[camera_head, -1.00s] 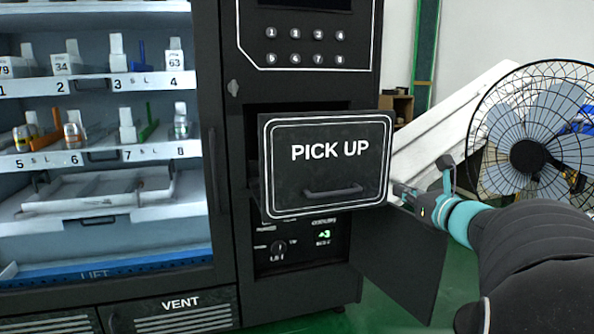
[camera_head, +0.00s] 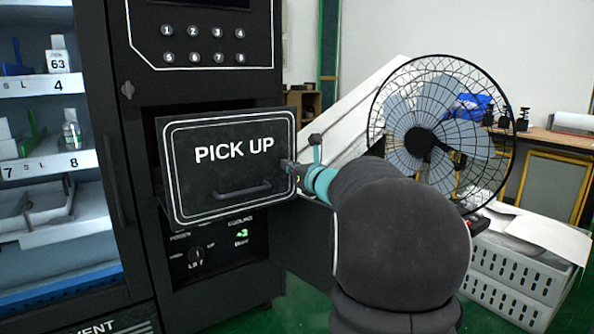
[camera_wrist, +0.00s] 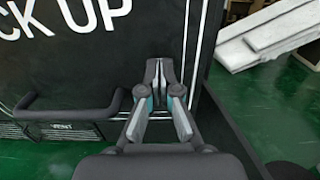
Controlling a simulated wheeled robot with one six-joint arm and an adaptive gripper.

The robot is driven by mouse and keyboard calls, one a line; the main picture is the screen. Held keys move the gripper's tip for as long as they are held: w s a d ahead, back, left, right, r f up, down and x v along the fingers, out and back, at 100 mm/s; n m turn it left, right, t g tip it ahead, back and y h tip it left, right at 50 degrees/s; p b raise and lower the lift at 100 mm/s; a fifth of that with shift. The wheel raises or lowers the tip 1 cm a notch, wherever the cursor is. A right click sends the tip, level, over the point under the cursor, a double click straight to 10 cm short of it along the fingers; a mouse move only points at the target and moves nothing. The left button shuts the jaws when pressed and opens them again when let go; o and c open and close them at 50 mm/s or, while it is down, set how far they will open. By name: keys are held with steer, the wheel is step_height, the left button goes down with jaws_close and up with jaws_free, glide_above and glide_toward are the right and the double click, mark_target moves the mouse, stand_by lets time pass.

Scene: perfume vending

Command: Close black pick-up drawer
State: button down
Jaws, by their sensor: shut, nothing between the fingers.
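The black pick-up drawer (camera_head: 232,142) is pulled out of the vending machine. Its front has a white outline, the words PICK UP and a dark bar handle (camera_head: 240,191). The handle also shows at the left in the wrist view (camera_wrist: 68,108). My gripper (camera_head: 290,165) is at the right edge of the drawer front in the head view. In the wrist view my gripper (camera_wrist: 158,70) has its fingers together and empty, over the right part of the drawer front (camera_wrist: 120,60). I cannot tell whether the fingertips touch it.
A wire-caged fan (camera_head: 440,135) stands to the right of my arm. A white crate (camera_head: 520,270) is at the lower right. Below the drawer is a control panel (camera_head: 210,250). Shelves with bottles (camera_head: 72,130) are at the left. Pale boards (camera_head: 345,120) lean behind the arm.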

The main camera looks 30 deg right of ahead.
steer(key=shift+w, duration=0.6)
